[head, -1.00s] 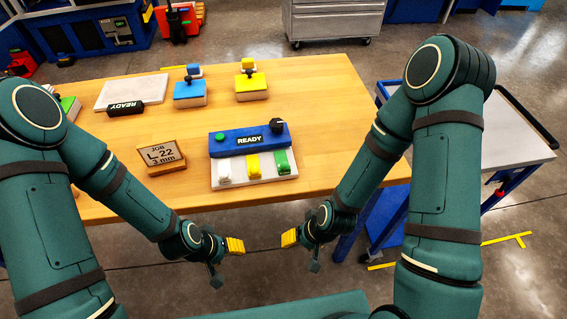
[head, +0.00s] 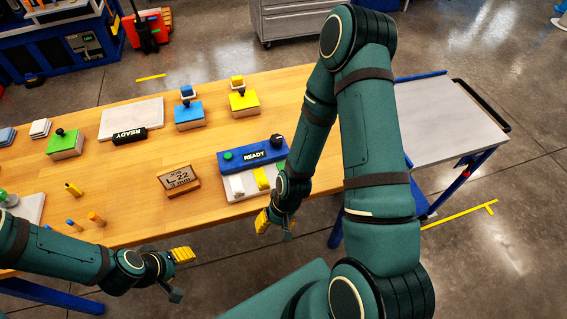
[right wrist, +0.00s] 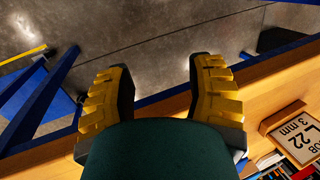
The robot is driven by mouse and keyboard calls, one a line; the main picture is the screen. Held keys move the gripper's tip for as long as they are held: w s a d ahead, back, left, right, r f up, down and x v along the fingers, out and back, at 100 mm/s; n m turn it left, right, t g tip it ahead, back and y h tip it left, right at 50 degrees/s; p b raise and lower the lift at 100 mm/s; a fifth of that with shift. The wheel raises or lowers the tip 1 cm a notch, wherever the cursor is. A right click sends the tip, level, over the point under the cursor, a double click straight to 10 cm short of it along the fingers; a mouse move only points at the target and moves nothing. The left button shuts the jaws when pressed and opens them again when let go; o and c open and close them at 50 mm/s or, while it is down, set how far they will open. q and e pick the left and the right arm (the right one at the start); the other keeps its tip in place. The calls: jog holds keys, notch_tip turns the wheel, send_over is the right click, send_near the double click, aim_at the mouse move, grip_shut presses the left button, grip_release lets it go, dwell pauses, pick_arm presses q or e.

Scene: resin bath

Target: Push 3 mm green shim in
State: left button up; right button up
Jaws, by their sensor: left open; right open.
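The shim device has a blue top (head: 235,160) marked READY with a green button, on a white base (head: 232,196). A white tab (head: 237,186) and a yellow tab (head: 261,178) show on its front. My left gripper (head: 182,256) is open and empty in front of the table, lower left.
The job sign (head: 178,180) reads "L 22 3 mm"; it also shows in the right wrist view (right wrist: 290,135). Green (head: 65,146), blue (head: 189,117) and yellow (head: 243,104) stamp-like blocks stand farther back. Small pegs (head: 96,219) stand at front left. A cart (head: 450,120) is at right.

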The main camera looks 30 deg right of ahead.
jog(key=w+d+r+m+h, duration=0.1)
jog(key=w+d+r, duration=0.4)
jog(key=d+r, duration=0.3)
jog(key=w+d+r, duration=0.4)
jog(key=d+r, duration=0.2)
jog(key=r, duration=0.4)
jog(key=shift+t, duration=0.3)
jog(key=x, duration=1.3)
jog(key=shift+w+a+f+b, duration=0.1)
jog(key=shift+w+f+b, duration=0.05)
jog(key=shift+f+b, duration=0.2)
grip_shut()
